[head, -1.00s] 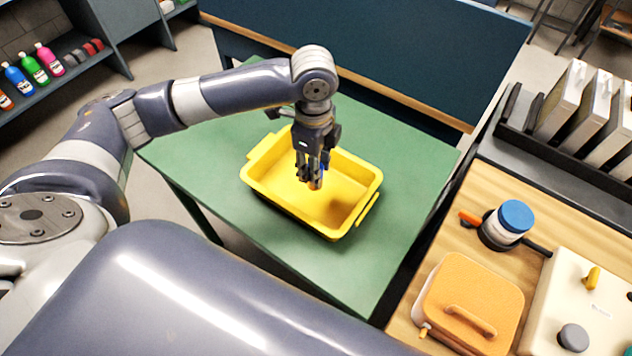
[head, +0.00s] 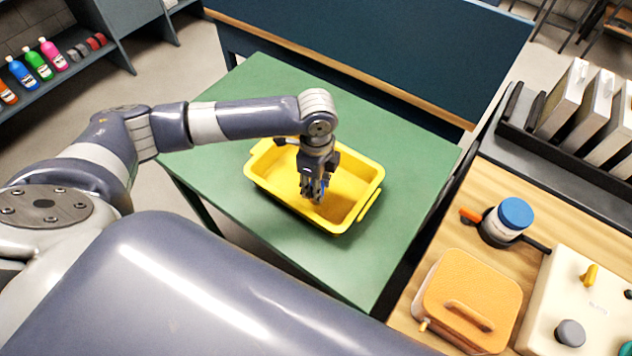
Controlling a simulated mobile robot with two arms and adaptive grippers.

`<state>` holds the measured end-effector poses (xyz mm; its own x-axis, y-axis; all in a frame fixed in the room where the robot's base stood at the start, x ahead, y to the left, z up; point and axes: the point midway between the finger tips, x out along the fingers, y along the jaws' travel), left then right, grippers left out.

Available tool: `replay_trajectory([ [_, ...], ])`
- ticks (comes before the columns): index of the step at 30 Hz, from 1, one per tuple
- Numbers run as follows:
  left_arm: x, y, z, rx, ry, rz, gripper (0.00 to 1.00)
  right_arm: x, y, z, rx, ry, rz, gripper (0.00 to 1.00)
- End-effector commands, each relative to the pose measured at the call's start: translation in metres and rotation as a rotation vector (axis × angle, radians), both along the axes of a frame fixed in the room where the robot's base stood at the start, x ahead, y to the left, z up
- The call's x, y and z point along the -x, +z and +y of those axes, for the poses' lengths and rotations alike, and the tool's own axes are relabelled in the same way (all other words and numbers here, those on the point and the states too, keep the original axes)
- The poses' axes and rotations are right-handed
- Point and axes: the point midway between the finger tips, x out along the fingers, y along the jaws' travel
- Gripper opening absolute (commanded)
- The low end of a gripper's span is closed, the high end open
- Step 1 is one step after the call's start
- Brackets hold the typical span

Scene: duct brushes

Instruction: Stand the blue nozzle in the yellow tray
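The yellow tray (head: 275,188) sits on the green table, its inside facing up. My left gripper (head: 314,192) points down inside the tray's outline, over its floor. A small patch of the blue nozzle (head: 325,185) shows at the right of the fingers, which are closed around it. Most of the nozzle is hidden by the fingers. I cannot tell whether its lower end touches the tray floor. My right gripper is out of view.
The green table (head: 400,150) is clear around the tray. A dark blue panel (head: 370,55) stands behind it. At the right, a wooden bench holds an orange case (head: 470,300), a blue-lidded jar (head: 508,218) and a cream box (head: 585,305). Bottles stand on a shelf at left.

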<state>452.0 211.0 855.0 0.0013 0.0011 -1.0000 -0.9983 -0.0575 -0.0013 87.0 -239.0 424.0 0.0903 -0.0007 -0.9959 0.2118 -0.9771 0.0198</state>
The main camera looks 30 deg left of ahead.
Motion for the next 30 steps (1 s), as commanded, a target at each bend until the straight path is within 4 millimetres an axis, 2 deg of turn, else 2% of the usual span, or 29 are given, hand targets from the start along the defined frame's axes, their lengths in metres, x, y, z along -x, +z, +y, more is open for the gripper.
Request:
replay_trajectory([
  [1, 0.000, 0.000, 0.000, 0.000, 0.000, 0.001, 0.42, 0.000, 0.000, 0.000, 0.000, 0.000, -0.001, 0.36],
  [2, 0.000, 0.000, 0.000, 0.000, 0.000, 0.001, 0.48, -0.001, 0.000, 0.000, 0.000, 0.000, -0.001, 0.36],
  [3, 0.000, 0.000, 0.000, 0.000, 0.000, 0.001, 0.50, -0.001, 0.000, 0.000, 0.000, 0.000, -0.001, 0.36],
  [12, 0.000, 0.001, 0.000, 0.000, 0.000, 0.000, 0.50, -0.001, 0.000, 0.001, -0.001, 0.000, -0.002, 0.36],
  [16, -0.001, 0.009, 0.000, 0.000, 0.000, -0.003, 0.50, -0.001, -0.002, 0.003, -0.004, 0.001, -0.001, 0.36],
  [20, -0.001, 0.031, 0.000, 0.001, -0.002, -0.005, 0.50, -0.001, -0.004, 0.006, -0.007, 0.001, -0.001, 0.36],
  [30, -0.001, 0.101, 0.000, 0.001, 0.000, -0.003, 0.50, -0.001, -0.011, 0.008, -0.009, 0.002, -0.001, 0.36],
])
